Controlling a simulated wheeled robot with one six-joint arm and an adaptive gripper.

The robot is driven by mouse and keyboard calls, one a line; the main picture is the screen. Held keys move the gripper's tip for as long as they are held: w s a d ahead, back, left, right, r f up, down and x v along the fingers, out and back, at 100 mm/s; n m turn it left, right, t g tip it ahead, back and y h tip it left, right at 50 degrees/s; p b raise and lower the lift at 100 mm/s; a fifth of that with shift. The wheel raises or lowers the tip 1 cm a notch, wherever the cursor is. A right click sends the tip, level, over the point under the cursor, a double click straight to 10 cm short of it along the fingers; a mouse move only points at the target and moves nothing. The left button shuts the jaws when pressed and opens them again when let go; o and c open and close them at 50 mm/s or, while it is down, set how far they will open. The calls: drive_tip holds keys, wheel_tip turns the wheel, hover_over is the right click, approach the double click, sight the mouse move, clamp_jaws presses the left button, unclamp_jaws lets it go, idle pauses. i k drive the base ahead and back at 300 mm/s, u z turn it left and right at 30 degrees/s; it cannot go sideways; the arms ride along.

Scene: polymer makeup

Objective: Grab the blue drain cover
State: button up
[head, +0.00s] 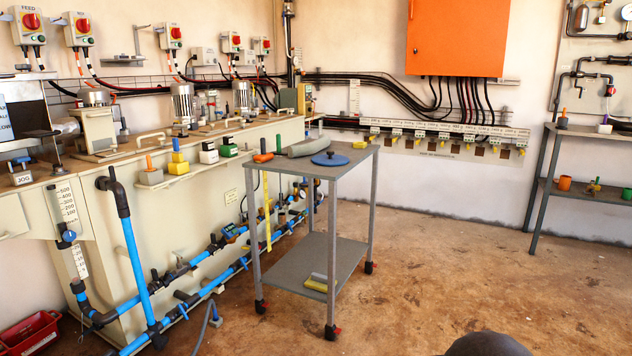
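A round blue cover (330,160) with a small raised knob in its middle lies flat on the grey top of a wheeled cart (300,167). It sits towards the front right of that top, and nothing covers it. My gripper is not in view.
The cart's lower shelf (296,279) holds a yellow and grey item (320,282). Blue pipes (135,255) run along the machine bench left of the cart. The floor (440,270) right of the cart is open, up to a shelf table (545,180).

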sight(329, 159)
drive_tip(key=k, duration=0.4)
drive_tip(key=z, duration=0.55)
drive_tip(key=i, duration=1.35)
drive_tip(key=u, duration=0.85)
drive_tip(key=i, duration=1.1)
drive_tip(key=u, duration=0.95)
